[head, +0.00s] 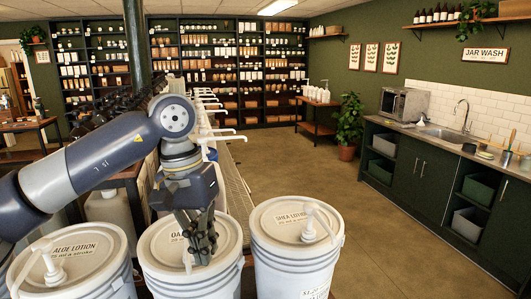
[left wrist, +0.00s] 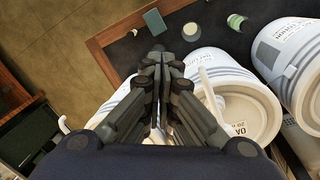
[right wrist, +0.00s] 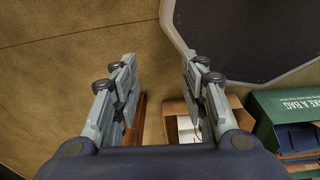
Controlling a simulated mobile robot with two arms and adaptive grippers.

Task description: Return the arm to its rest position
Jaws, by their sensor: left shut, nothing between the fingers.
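My left arm comes in from the left in the head view. My left gripper (head: 203,252) points down over the lid of the middle white bucket (head: 190,280), in front of its pump, most of which is hidden. The fingers are closed together and empty; they also show shut in the left wrist view (left wrist: 160,62). Whether the fingertips touch the lid or pump I cannot tell. My right gripper (right wrist: 158,62) shows only in the right wrist view, open and empty above the floor.
An aloe lotion bucket (head: 85,275) stands left of the middle bucket, and a shea lotion bucket (head: 295,255) stands right. In the right wrist view, an open cardboard box (right wrist: 235,105) and a green box (right wrist: 285,112) lie below. Open floor (head: 300,165) lies beyond the buckets.

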